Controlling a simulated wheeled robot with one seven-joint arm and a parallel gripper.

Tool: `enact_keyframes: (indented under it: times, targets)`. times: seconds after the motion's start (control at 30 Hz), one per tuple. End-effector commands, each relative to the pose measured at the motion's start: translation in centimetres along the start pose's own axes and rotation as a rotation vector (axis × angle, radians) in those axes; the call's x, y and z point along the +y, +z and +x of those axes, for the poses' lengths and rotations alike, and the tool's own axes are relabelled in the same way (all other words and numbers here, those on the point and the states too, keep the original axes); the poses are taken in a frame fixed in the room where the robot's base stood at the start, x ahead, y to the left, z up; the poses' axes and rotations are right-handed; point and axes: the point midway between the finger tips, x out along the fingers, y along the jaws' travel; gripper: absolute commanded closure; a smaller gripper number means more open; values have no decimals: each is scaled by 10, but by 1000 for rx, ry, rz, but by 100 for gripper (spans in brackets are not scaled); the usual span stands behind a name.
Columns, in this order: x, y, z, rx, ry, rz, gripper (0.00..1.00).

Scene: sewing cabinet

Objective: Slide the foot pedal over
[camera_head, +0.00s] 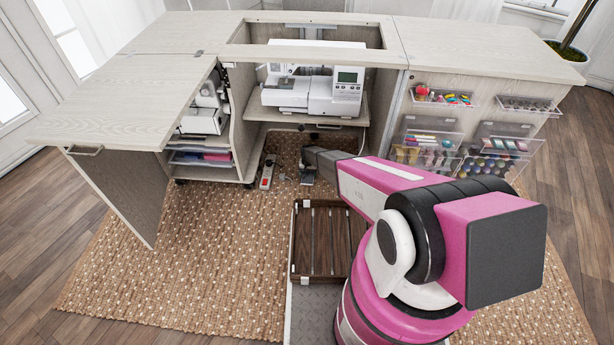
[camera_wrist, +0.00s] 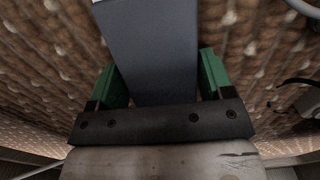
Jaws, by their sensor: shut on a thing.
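The foot pedal (camera_wrist: 150,40) shows in the wrist view as a dark blue-grey slab over the woven rug. My gripper (camera_wrist: 160,78) has its green fingers on either side of the pedal, shut on it. The lower part of the pedal is hidden behind the black gripper plate. In the head view, my arm reaches down to the rug in front of the cabinet's middle opening. The dark gripper end there is small, and I cannot clearly tell pedal from gripper.
The sewing cabinet (camera_head: 120,115) stands around the opening, with a sewing machine (camera_head: 310,93) on its middle shelf (camera_head: 265,112). A power strip (camera_head: 267,174) lies on the rug (camera_head: 190,255) to the left. Clear bins of supplies (camera_head: 425,146) hang at right. Open rug lies at front left.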

Motion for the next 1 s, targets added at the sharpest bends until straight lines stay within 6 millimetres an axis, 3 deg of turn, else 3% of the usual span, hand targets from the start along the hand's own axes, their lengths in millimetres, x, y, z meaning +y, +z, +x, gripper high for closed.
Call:
enact_keyframes:
  times: [0.37, 0.4, 0.47, 0.77, 1.0]
  targets:
    - [1, -3, 0, 1, 0, 0, 62]
    - [1, -3, 0, 1, 0, 0, 16]
    - [1, -3, 0, 1, 0, 0, 0]
    - [1, -3, -2, 1, 0, 0, 0]
    - [1, -2, -27, 2, 0, 0, 0]
